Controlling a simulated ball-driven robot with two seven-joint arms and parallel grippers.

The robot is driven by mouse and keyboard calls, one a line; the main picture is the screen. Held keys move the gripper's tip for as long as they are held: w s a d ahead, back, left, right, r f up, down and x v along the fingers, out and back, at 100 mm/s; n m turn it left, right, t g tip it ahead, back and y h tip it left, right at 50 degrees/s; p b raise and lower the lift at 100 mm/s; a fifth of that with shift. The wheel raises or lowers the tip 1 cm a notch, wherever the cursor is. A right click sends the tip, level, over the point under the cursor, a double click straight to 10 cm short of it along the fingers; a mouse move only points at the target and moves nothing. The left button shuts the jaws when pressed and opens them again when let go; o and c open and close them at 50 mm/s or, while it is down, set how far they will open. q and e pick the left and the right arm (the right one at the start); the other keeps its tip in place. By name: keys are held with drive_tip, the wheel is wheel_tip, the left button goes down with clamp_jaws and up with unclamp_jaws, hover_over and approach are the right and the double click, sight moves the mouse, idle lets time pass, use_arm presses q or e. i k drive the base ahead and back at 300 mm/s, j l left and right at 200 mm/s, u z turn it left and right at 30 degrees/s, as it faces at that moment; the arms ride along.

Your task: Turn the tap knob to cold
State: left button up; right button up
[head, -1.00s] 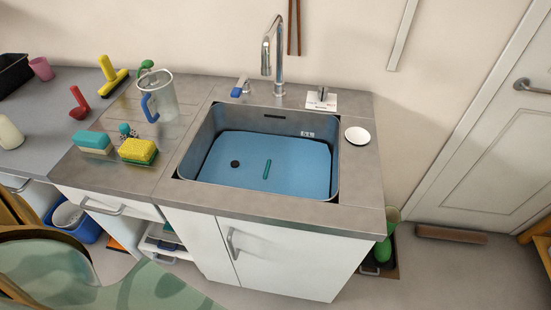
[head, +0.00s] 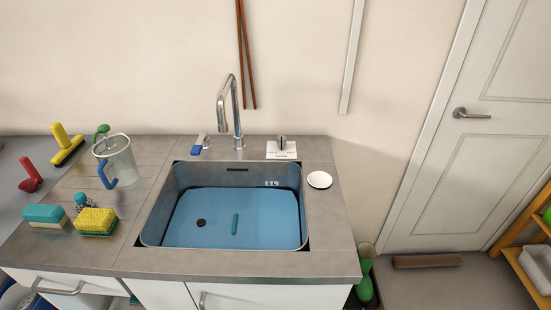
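In the head view a chrome tap (head: 236,118) with a tall bent spout rises behind the sink (head: 157,222). A small dark grey knob (head: 281,142) stands on a white marked plate (head: 281,153) to the right of the spout. The plate's markings are too small to read, so I cannot tell the knob's setting. A blue-ended lever (head: 197,149) sits to the left of the spout. No water shows coming from the spout. Neither of my grippers is in view.
Sponges (head: 95,221), a jug (head: 117,161) and brushes (head: 70,146) stand on the counter left of the sink. A white dish (head: 319,180) lies at the right. The counter's front edge (head: 240,269) is clear. A door (head: 466,130) stands at the right.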

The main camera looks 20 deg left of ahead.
sight(281, 139)
drive_tip(key=l+z, duration=0.25)
drive_tip(key=l, duration=0.15)
drive_tip(key=i+l+z, duration=0.25)
drive_tip(key=l+z, duration=0.25)
drive_tip(key=l, duration=0.25)
